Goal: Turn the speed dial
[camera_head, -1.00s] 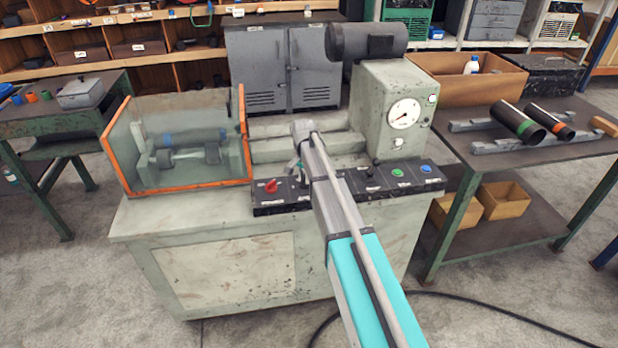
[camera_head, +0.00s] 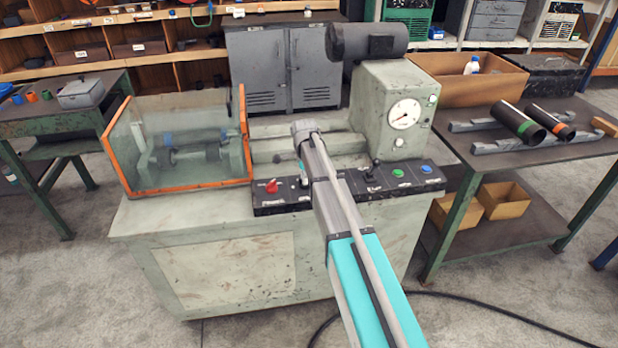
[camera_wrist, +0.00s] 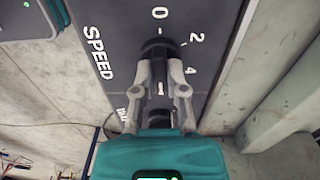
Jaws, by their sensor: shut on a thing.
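The speed dial (camera_wrist: 158,47) is a black round knob on a dark panel, seen in the wrist view beside the word SPEED and the numbers 0, 2 and 4. My gripper (camera_wrist: 159,66) is shut on it, with one grey finger on each side. The fingers hide part of the knob and some of the scale, so I cannot tell its exact setting. In the head view, the black control panel (camera_head: 283,201) runs along the front of the grey-green machine (camera_head: 230,276). There my arm reaches down to the panel and hides the dial.
A red knob (camera_head: 271,186) sits left of my arm. A black lever (camera_head: 374,167), a green button (camera_head: 398,172) and a blue button (camera_head: 426,168) sit right. An orange-framed clear guard (camera_head: 185,187) covers rollers. A round gauge (camera_head: 404,114) stands behind.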

